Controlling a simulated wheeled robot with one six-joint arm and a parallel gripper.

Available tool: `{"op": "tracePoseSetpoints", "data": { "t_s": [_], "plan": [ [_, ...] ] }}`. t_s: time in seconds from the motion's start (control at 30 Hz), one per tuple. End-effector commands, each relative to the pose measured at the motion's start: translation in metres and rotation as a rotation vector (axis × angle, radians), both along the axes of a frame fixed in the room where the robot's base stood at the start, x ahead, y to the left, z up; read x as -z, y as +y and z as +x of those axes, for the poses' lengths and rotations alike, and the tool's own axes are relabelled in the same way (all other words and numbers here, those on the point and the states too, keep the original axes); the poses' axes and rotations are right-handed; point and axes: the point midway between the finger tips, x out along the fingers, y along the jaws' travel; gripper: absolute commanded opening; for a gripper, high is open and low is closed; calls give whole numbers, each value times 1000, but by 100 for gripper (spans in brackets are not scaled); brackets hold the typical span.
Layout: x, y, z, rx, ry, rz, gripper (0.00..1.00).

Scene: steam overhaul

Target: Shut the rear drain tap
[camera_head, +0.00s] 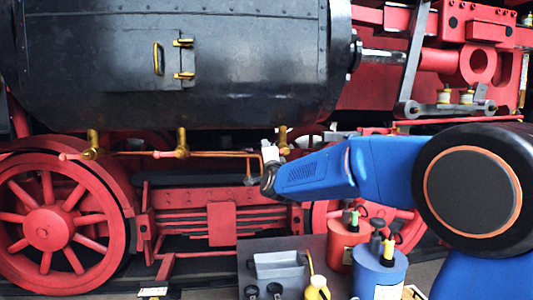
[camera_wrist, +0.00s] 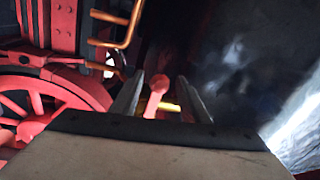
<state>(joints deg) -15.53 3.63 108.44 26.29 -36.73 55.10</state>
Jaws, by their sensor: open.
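Three brass drain taps hang below the dark cylinder: one at the left (camera_head: 92,145), one in the middle (camera_head: 182,143) and one at the right (camera_head: 283,136). The left and middle taps have red-tipped levers pointing left. My gripper (camera_head: 269,154) is just below and left of the right tap and partly hides it. In the wrist view my gripper (camera_wrist: 161,92) is open, and a red lever knob (camera_wrist: 157,84) stands between its fingers, with some brass (camera_wrist: 170,107) behind. I cannot tell whether the fingers touch the lever. No label shows which tap is the rear one.
A copper pipe (camera_head: 225,153) runs beside the taps; its bend (camera_wrist: 128,30) is close in the wrist view. Red spoked wheels (camera_head: 48,228) stand below. A grey tray (camera_head: 278,265), a red can (camera_head: 345,240) and a blue can (camera_head: 379,272) stand below my arm.

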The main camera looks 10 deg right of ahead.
Motion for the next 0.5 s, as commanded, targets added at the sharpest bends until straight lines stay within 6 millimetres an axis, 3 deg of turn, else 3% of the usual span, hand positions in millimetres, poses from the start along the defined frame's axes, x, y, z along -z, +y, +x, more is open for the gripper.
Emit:
{"op": "tracePoseSetpoints", "data": {
  "t_s": [0.17, 0.5],
  "plan": [
    [3, 0, -21, -1, -1, 0, 41],
    [16, 0, -85, -1, -1, 0, 41]
  ]
}}
